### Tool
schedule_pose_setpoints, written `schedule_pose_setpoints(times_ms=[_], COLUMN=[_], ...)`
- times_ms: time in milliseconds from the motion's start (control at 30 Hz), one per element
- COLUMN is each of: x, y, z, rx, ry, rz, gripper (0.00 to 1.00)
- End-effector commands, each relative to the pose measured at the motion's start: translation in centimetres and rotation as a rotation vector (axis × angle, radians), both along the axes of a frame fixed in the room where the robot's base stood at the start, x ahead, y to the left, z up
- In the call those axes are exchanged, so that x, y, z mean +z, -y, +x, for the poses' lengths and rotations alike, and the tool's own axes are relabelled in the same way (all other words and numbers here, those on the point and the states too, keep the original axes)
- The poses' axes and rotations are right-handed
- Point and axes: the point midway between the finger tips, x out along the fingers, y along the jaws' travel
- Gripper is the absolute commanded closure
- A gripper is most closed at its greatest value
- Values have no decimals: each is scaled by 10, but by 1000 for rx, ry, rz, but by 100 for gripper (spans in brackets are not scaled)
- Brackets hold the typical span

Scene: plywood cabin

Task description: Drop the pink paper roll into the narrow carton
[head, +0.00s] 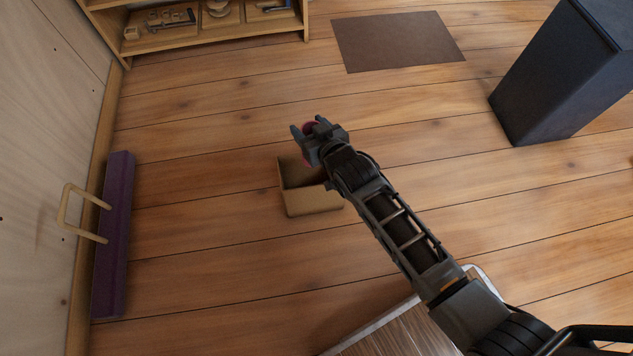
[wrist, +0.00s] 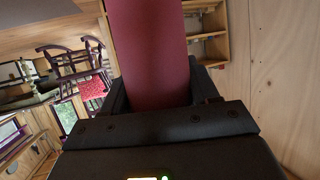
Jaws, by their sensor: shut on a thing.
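The pink paper roll (wrist: 150,50) stands out large in the wrist view, dark pink and held between the fingers. In the head view only a small bit of the roll (head: 311,128) shows at my gripper (head: 309,135), as the fingers hide most of it. My gripper is shut on the roll. The narrow carton (head: 313,200) is an open brown box on the floor, in the middle of the head view. In that view my gripper appears just above the carton's far right edge, and my arm covers part of its right side. The height between them is hard to tell.
A purple bar with a wooden handle (head: 119,235) lies along the left wall. A wooden shelf (head: 215,40) with small items stands at the top left. A brown mat (head: 398,42) and a dark bin (head: 560,75) are at the upper right. Floor around the carton is clear.

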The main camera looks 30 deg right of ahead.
Motion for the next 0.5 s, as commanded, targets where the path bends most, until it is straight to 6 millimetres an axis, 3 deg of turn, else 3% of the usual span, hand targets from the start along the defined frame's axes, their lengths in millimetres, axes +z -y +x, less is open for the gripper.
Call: schedule_pose_setpoints(times_ms=[200,500], x=[-40,-60], y=[10,13], z=[13,14], rx=[-2,3], ry=[4,7], rz=[-17,-27], gripper=[97,97])
